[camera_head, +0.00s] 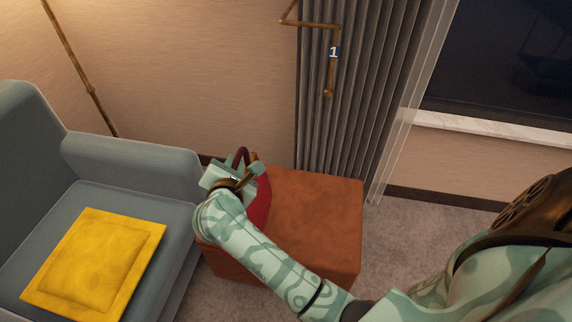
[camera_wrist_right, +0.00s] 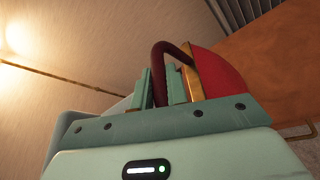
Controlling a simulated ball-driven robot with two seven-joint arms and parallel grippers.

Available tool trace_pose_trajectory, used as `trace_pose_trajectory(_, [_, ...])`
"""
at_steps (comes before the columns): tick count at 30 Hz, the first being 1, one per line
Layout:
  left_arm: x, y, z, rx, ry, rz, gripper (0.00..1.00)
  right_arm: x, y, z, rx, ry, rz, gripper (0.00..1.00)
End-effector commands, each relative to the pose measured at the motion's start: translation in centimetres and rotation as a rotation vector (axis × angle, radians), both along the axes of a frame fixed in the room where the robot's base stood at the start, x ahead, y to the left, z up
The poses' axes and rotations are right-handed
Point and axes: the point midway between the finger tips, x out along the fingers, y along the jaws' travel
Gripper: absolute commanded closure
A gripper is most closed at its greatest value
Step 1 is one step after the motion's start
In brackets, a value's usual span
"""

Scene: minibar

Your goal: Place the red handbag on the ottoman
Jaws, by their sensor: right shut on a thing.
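The red handbag (camera_head: 261,205) is at the left part of the brown-orange ottoman (camera_head: 315,215), partly hidden behind my right gripper and forearm. My right gripper (camera_head: 240,168) is shut on the bag's dark red handle. In the right wrist view the handle (camera_wrist_right: 160,60) passes between the two green fingers (camera_wrist_right: 160,88), with the red bag body (camera_wrist_right: 218,72) to their right. The ottoman top (camera_wrist_right: 275,50) shows behind the bag there. I cannot tell whether the bag's bottom touches the ottoman. My left gripper is not in view.
A grey sofa (camera_head: 130,165) with a yellow cushion (camera_head: 95,262) stands left of the ottoman. A grey curtain (camera_head: 345,100) hangs behind the ottoman, and a window (camera_head: 500,60) is at the upper right. Carpet (camera_head: 410,235) is clear right of the ottoman.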

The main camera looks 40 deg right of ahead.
Motion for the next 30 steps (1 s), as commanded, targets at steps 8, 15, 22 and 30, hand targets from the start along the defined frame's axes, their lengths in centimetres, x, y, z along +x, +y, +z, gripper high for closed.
trace_pose_trajectory(8, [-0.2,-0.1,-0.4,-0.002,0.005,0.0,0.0,0.9,-2.3,-1.6,-0.003,-0.003,-0.024,1.0])
trace_pose_trajectory(15, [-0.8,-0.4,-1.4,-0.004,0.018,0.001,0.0,2.2,-6.3,-3.6,-0.005,-0.002,-0.024,1.0])
trace_pose_trajectory(22, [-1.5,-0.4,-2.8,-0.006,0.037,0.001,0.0,3.5,-10.2,-6.4,-0.005,0.001,-0.022,1.0])
trace_pose_trajectory(30, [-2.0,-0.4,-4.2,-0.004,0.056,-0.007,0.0,4.4,-12.8,-9.6,-0.003,0.001,-0.022,1.0])
